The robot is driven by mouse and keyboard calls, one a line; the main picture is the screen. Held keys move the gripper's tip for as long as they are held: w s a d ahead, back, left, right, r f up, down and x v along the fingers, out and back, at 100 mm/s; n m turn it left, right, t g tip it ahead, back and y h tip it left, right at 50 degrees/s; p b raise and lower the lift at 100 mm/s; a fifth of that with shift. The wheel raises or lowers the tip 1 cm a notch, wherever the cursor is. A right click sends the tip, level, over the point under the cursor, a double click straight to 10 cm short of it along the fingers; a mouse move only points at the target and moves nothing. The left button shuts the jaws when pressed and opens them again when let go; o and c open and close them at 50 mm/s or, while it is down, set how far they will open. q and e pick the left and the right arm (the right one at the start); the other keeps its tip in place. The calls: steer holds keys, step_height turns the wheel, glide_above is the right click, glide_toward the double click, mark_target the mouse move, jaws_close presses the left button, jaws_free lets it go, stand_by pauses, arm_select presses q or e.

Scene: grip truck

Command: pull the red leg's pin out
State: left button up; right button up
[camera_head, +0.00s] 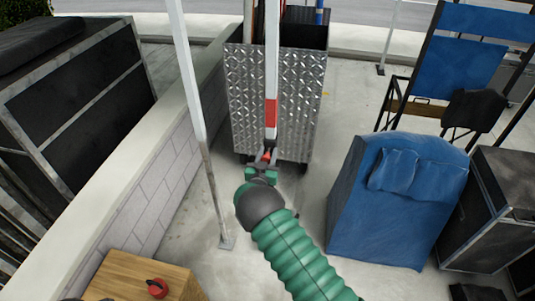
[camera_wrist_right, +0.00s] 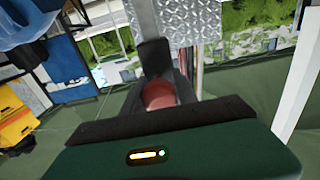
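The red leg is a pale upright pole with a red band (camera_head: 271,112), standing in front of the metal cart in the head view. A small red knob (camera_head: 266,157), likely its pin, shows low on this leg. My right gripper (camera_head: 264,165) is at the knob. In the right wrist view a rounded red piece (camera_wrist_right: 159,95) lies between my dark fingers. It fills most of the gap, but I cannot tell whether they are clamped on it. The pin's shaft is hidden. My left gripper is not in view.
A diamond-plate cart (camera_head: 238,95) stands behind the leg. Another pale pole (camera_head: 196,90) stands to the left, beside a low wall (camera_head: 150,190). A red-and-black knob (camera_head: 157,288) lies on a wooden box (camera_head: 125,275). A blue-covered stack (camera_head: 385,220) is on the right.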

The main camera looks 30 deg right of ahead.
jaws_close()
stand_by(0.9)
